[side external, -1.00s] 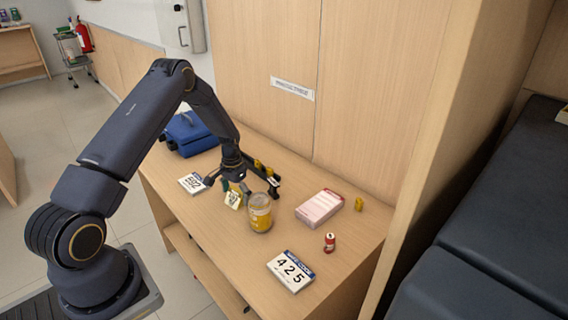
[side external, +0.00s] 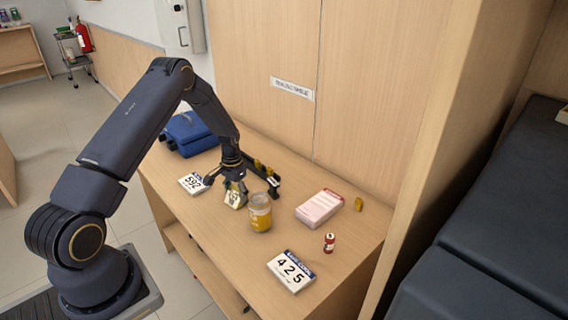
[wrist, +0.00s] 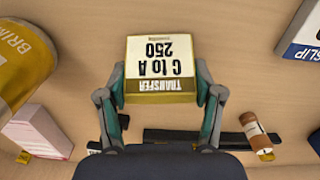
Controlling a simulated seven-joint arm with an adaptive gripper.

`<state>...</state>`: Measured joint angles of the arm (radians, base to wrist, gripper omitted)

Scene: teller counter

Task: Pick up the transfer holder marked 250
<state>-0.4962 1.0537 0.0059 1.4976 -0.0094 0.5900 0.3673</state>
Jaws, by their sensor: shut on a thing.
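The transfer holder marked 250 (wrist: 161,65), a small block with a white face reading "TRANSFER C to A 250" and yellow-gold edges, sits between the two fingers of my gripper (wrist: 160,92) in the wrist view. The fingers press on its left and right sides. In the side external view the holder (side external: 235,200) is under my gripper (side external: 236,187), on or just above the counter, left of a jar. I cannot tell whether it is clear of the counter. Its underside is hidden.
The jar (side external: 260,214) stands close by on the right. Cards 592 (side external: 193,184) and 425 (side external: 291,270), a pink box (side external: 320,208), a red bottle (side external: 329,242) and a blue case (side external: 188,134) are on the counter (side external: 225,250). A black rack (side external: 273,188) is behind my gripper.

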